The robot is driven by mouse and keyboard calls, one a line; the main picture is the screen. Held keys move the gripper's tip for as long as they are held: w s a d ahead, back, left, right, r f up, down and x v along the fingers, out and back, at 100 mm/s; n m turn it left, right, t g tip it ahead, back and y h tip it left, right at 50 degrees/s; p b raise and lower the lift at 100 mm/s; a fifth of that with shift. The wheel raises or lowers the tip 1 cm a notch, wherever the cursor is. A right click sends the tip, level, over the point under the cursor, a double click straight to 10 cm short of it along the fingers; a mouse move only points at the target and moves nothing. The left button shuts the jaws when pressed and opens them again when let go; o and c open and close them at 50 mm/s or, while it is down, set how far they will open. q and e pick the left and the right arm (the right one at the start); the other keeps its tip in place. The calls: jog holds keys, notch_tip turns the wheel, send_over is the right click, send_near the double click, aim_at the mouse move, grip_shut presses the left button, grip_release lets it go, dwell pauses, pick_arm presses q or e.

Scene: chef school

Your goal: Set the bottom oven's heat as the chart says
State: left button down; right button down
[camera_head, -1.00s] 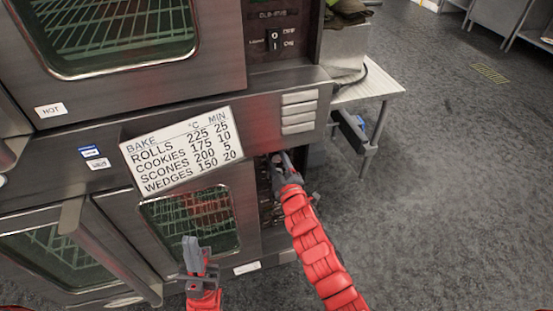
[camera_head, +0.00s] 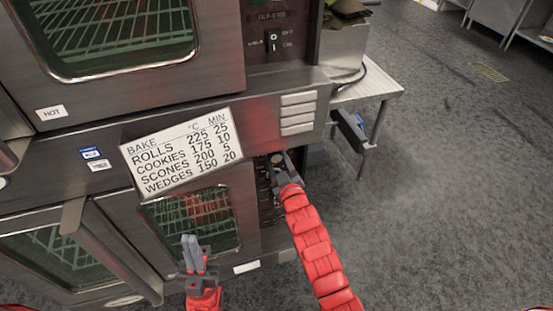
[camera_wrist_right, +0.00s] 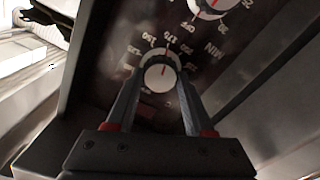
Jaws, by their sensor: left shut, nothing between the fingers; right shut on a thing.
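The bake chart (camera_head: 181,151) is on the oven front. It lists rolls 225 °C, cookies 175, scones 200 and wedges 150, with minutes. The bottom oven (camera_head: 190,222) is below it, its control panel at its right side. My right gripper (camera_head: 279,163) is at that panel. In the right wrist view its fingers are shut on a white heat knob (camera_wrist_right: 160,76) with a red line; numbers around it look like 125, 150 and 175. The line's exact reading is hard to tell. My left gripper (camera_head: 193,247) is shut and empty in front of the bottom oven door.
A second dial (camera_wrist_right: 208,6), by a MIN label, sits above the held knob. The top oven (camera_head: 120,40) has an off/on switch (camera_head: 272,41). A white side table (camera_head: 372,88) stands right of the ovens. The floor at right is clear.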

jog(key=shift+f, duration=0.1)
jog(key=shift+c, duration=1.4)
grip_release()
jog(key=b+v, duration=0.1)
jog(key=v, duration=1.6)
jog(key=shift+s, duration=0.2)
jog(key=shift+r, duration=0.2)
